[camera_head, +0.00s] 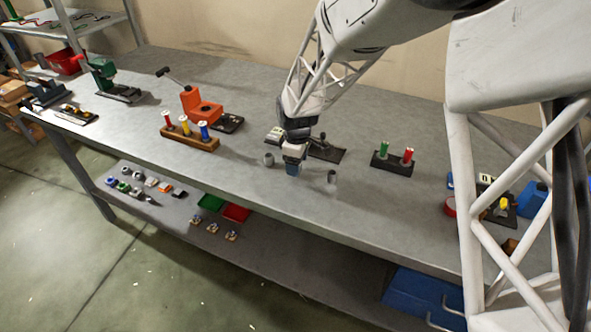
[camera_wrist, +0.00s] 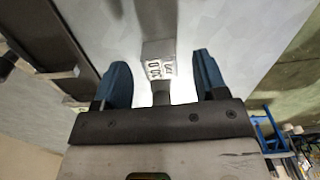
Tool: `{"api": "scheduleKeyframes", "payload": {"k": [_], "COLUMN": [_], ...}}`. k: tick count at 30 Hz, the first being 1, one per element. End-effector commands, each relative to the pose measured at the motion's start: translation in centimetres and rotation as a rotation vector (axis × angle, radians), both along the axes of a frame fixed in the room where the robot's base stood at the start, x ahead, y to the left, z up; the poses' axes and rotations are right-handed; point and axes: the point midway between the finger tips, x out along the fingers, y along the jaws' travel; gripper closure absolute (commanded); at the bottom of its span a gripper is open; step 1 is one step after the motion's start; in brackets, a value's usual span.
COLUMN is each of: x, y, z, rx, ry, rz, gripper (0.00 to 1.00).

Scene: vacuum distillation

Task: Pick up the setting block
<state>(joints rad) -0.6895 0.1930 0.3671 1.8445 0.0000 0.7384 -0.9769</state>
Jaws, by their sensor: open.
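A grey block with a white label bearing dark digits (camera_wrist: 160,68) shows in the wrist view between my fingers; I take it to be the setting block. My gripper (camera_wrist: 163,82) is open, with one blue finger on each side of the block and a visible gap on both sides. In the head view my gripper (camera_head: 292,169) points down just over the table, near its front edge. The block cannot be made out there, hidden by or merged with the gripper.
Small grey cylinders stand left (camera_head: 268,159) and right (camera_head: 332,177) of my gripper on the table (camera_head: 240,190). A black plate (camera_head: 327,151) lies close behind. A black stand with green and red cylinders (camera_head: 392,162) is to the right; a wooden rack (camera_head: 190,138) is to the left.

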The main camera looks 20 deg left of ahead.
Motion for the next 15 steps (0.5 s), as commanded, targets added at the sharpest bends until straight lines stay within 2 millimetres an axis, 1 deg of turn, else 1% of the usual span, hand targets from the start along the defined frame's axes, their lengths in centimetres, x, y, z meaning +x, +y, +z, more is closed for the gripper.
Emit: {"api": "scheduleKeyframes", "payload": {"k": [3, 6, 15], "x": [0.0, 0.0, 0.0], "y": [0.0, 0.0, 0.0], "z": [-1.3, -1.9, -2.1], "rx": [0.0, 0.0, 0.001], "ry": [0.0, 0.0, -0.001], "rz": [0.0, 0.0, 0.0], "gripper": [0.34, 0.34, 0.34]}}
